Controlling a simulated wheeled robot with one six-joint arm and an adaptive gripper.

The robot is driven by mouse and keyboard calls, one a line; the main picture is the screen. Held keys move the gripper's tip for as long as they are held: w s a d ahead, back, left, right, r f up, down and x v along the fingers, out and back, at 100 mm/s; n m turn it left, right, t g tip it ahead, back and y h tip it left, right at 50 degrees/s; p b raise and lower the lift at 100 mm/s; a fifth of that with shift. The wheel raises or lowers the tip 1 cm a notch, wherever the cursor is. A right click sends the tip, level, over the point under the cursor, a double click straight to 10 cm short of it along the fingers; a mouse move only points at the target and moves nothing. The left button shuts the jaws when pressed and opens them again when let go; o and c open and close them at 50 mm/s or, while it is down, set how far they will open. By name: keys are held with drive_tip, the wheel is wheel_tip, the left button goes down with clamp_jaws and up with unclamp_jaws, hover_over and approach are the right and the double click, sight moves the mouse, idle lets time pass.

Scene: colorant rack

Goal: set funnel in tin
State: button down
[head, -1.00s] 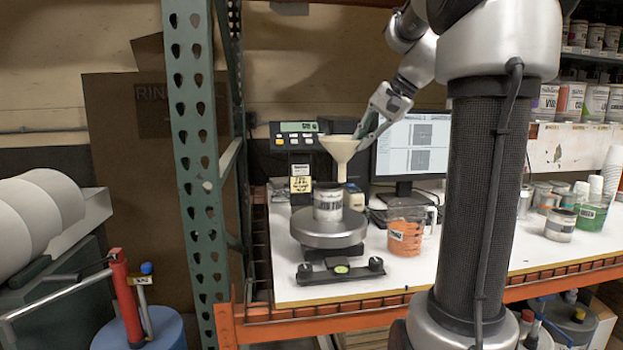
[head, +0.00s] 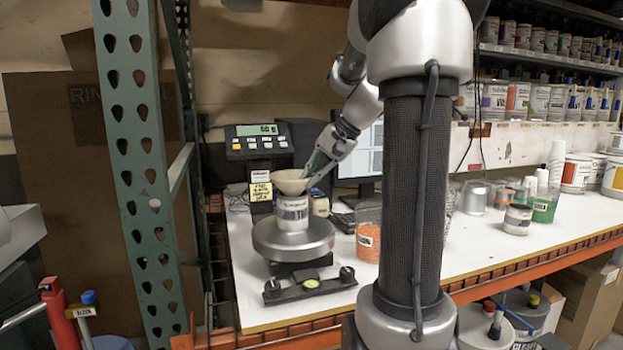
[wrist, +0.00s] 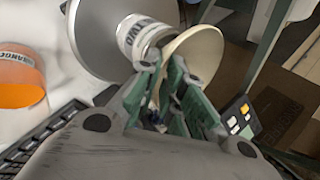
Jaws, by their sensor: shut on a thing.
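The cream funnel (head: 291,181) is at the top of the tin (head: 292,212), wide mouth up, in the head view. Its stem is out of sight there, and it appears to go down into the tin. The tin is white and grey with a label and stands on the round metal scale pan (head: 292,240). My gripper (head: 312,176) is shut on the funnel's right rim. In the wrist view the green fingers (wrist: 172,95) hold the rim of the funnel (wrist: 200,52), with the tin (wrist: 143,38) just beyond it.
The scale display (head: 258,138) and a monitor (head: 362,155) stand behind. A green upright post (head: 140,160) is at the left. Cups and tins stand along the bench at right.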

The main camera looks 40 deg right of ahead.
drive_tip(key=shift+f, duration=0.85)
drive_tip(key=c, duration=1.5)
unclamp_jaws()
drive_tip(key=shift+c, duration=0.2)
